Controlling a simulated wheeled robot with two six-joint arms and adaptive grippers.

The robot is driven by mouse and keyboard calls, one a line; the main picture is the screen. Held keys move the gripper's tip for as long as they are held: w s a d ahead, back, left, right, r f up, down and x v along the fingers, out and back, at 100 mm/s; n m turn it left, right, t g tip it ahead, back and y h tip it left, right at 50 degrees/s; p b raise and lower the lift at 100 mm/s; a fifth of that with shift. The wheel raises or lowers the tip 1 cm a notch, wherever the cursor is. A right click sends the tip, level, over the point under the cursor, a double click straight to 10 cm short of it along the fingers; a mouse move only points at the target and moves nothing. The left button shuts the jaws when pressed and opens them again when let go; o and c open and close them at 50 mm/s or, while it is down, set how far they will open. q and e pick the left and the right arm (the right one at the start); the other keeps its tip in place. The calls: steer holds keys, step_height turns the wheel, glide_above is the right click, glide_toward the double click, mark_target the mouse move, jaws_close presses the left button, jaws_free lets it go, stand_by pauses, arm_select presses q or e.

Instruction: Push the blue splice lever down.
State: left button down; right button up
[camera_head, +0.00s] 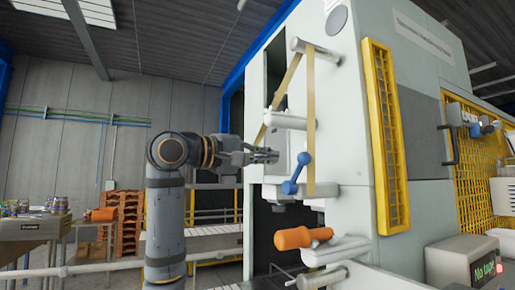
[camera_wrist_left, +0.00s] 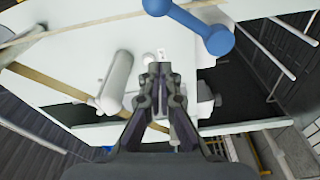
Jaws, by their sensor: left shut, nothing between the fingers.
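The blue splice lever (camera_head: 296,174) is mounted on the front of the machine, beside a tan tape strip. It is tilted, with its ball end up and to the right. My left gripper (camera_head: 276,155) is shut and empty, to the left of the lever's ball and a little above it in the picture, apparently apart from it. In the left wrist view the blue lever (camera_wrist_left: 190,22) lies at the top edge, beyond the shut fingertips (camera_wrist_left: 160,70), with clear space between. My right gripper is not in view.
The tan tape (camera_head: 311,110) runs over light rollers on the white machine (camera_head: 348,130). An orange roll (camera_head: 303,238) sticks out below the lever. A yellow guard (camera_head: 386,135) is on the machine's right side. A table with cans (camera_head: 35,228) stands far left.

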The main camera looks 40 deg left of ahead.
mark_target(297, 172)
arm_select(q)
steer(key=d, duration=0.1)
steer(key=w+d+p, duration=0.1)
steer(key=d, duration=0.1)
steer(key=w+d+p, duration=0.1)
steer(key=shift+w+d+f, duration=0.15)
steer(key=shift+w+f, duration=0.1)
steer(key=shift+f, duration=0.1)
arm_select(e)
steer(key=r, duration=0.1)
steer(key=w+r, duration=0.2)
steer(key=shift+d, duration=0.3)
arm_select(q)
steer(key=shift+s+d, duration=0.1)
steer(key=shift+s, duration=0.05)
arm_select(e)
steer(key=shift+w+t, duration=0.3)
